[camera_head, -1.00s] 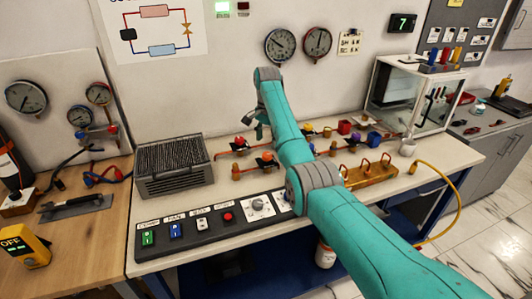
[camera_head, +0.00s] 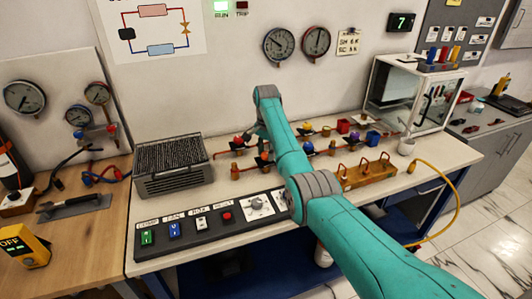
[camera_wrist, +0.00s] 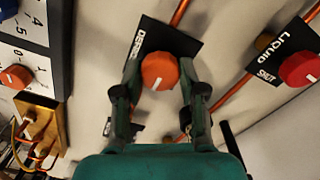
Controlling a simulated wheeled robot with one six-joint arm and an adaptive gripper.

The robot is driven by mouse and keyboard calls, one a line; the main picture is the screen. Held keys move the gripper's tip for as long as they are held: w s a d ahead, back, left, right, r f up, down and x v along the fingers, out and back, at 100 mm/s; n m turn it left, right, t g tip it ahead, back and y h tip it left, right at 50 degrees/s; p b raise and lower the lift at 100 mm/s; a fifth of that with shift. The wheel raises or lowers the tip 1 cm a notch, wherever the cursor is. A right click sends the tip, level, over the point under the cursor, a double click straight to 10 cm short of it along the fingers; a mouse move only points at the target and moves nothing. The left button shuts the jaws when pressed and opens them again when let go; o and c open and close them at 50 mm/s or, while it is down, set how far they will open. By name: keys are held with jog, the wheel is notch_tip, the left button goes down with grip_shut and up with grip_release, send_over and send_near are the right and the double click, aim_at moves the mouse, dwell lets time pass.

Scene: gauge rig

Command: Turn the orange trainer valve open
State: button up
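The orange valve knob (camera_wrist: 160,70) is near the middle of the wrist view, on a black plate with a partly hidden white label. A pale mark shows on the knob's lower edge. My gripper (camera_wrist: 160,72) has its two dark green fingers apart, one on each side of the knob. Narrow gaps seem to show at both sides, but contact is hard to judge. In the head view my arm covers part of the valve row, and I cannot clearly pick out the orange knob there.
A red knob (camera_wrist: 300,69) on a plate marked LIQUID and SHUT is to the right in the wrist view. Copper pipes run beside the plates.

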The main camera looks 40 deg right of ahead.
jog(key=shift+c, duration=0.7)
jog(key=shift+n, duration=0.3)
jog(key=n, duration=0.3)
jog(key=shift+n, duration=0.3)
jog(key=n, duration=0.4)
jog(key=shift+n, duration=0.3)
jog(key=n, duration=0.9)
